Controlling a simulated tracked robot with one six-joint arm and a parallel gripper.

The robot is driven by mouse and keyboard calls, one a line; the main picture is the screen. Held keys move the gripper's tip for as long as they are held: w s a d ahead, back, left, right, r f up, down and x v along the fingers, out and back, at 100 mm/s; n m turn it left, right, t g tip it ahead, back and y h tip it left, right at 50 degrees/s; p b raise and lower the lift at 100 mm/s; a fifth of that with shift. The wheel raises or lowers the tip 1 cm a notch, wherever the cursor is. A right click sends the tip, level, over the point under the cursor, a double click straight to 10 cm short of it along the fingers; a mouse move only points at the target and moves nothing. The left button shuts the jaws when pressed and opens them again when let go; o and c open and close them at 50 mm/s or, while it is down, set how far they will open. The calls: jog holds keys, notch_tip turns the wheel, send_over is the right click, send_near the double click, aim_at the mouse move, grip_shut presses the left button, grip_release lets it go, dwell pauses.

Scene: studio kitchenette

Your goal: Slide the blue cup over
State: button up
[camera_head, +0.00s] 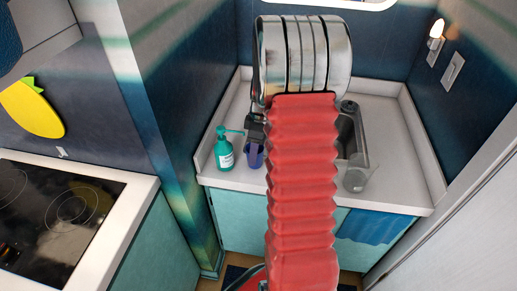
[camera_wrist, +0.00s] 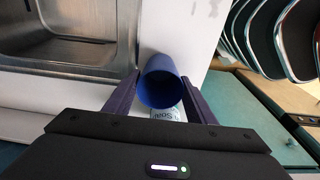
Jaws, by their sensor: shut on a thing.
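The blue cup (camera_wrist: 160,82) is between the two fingers of my gripper (camera_wrist: 160,98) in the wrist view, with its open mouth towards the camera. My gripper is shut on it. In the head view the blue cup (camera_head: 256,157) shows at the front of the white counter, just right of the soap bottle. My gripper (camera_head: 255,150) is there at the cup, and my red arm hides part of the counter beside it. I cannot tell whether the cup's base touches the counter.
A teal soap bottle (camera_head: 224,150) stands close left of the cup; its label shows behind the cup in the wrist view. A steel sink (camera_wrist: 70,35) is set in the counter (camera_head: 390,130), with a clear glass (camera_head: 356,178) near its front. A dark stove (camera_head: 60,210) lies left.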

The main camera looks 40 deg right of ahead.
jog(key=shift+w+a, duration=0.2)
jog(key=shift+a, duration=1.55)
jog(key=o, duration=1.2)
jog(key=r, duration=0.4)
jog(key=s+r, duration=0.1)
jog(key=r, duration=0.4)
jog(key=d+r, duration=0.1)
jog(key=r, duration=0.3)
jog(key=shift+s+r, duration=0.2)
jog(key=shift+r, duration=0.1)
